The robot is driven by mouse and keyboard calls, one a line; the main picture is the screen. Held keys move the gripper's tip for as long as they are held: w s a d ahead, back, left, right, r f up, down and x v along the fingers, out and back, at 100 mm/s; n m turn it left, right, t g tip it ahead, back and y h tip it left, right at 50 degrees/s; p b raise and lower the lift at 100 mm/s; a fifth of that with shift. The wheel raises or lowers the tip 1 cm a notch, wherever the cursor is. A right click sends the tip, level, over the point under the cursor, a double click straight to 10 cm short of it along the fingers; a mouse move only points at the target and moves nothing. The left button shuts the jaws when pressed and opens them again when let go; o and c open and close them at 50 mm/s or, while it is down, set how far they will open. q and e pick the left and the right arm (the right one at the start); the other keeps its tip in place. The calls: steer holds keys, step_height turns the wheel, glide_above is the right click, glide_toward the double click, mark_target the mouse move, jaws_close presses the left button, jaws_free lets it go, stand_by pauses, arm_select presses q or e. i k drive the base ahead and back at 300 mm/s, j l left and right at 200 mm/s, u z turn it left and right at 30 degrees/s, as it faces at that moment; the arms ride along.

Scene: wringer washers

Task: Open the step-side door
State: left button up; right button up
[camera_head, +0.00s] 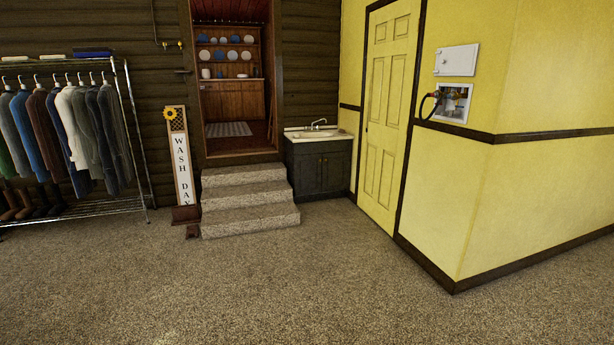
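A yellow panelled door (389,115) with a dark frame is set in the yellow wall, to the right of the carpeted steps (248,200) and the sink cabinet. It appears shut. A small dark spot at its left edge may be a handle, but it is too small to tell. At the top of the steps is an open doorway (232,145) into a room with wooden shelves and plates. Neither of my grippers shows in the head view.
A dark sink cabinet (320,171) stands between the steps and the yellow door. A clothes rack (105,208) is at left, with a "WASH DAY" sign (182,165) beside the steps. A yellow wall corner juts out at right. The carpet (270,285) ahead is clear.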

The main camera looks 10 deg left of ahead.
mark_target(308, 168)
steer(key=i+z, duration=0.1)
steer(key=i, duration=3.4)
